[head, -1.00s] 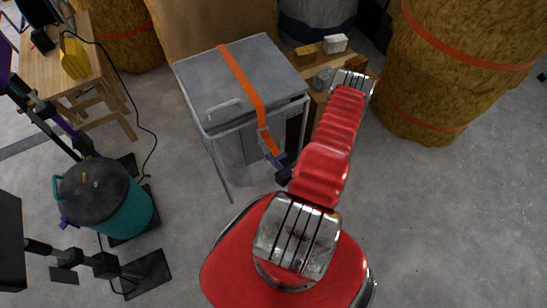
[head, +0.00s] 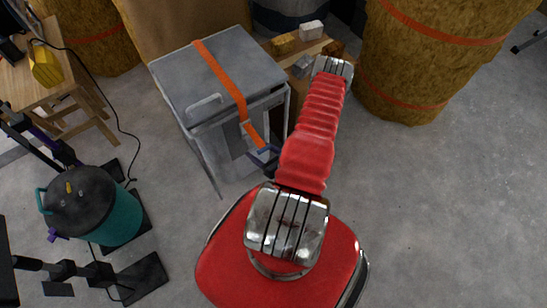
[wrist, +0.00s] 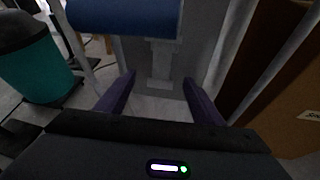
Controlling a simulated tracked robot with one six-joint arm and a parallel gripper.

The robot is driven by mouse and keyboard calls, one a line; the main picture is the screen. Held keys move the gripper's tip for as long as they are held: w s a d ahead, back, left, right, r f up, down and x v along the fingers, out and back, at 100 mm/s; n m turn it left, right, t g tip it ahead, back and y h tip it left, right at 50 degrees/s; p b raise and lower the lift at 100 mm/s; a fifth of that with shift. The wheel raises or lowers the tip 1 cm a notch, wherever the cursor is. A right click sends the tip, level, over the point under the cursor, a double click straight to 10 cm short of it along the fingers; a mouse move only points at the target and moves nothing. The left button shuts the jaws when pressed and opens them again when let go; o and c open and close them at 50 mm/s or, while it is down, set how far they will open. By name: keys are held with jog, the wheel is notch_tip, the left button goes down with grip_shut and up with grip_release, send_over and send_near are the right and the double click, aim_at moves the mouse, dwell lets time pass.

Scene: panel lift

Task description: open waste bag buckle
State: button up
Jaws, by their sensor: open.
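A grey bin (head: 205,95) with a lid stands in the head view left of my arm. An orange strap (head: 220,75) runs across its lid and down the front, ending close to my gripper (head: 263,157). The buckle cannot be made out there, and my arm covers part of that area. In the wrist view my gripper (wrist: 158,80) is open, its two purple fingers apart and empty. Beyond the fingers is the grey bin front with a pale upright piece (wrist: 163,62). A blue rounded piece (wrist: 125,18) crosses the top; I cannot tell what it is.
A teal container (head: 118,218) with a dark lid stands at the left, also in the wrist view (wrist: 38,65). A wooden table (head: 45,85) is further left. Straw-coloured bales (head: 425,60) stand at the back. Wooden boards with blocks (head: 300,45) lie behind my arm. The right floor is clear.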

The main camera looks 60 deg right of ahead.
jog(key=v, duration=1.3)
dwell(0.4)
jog(key=shift+s, duration=0.15)
dwell(0.5)
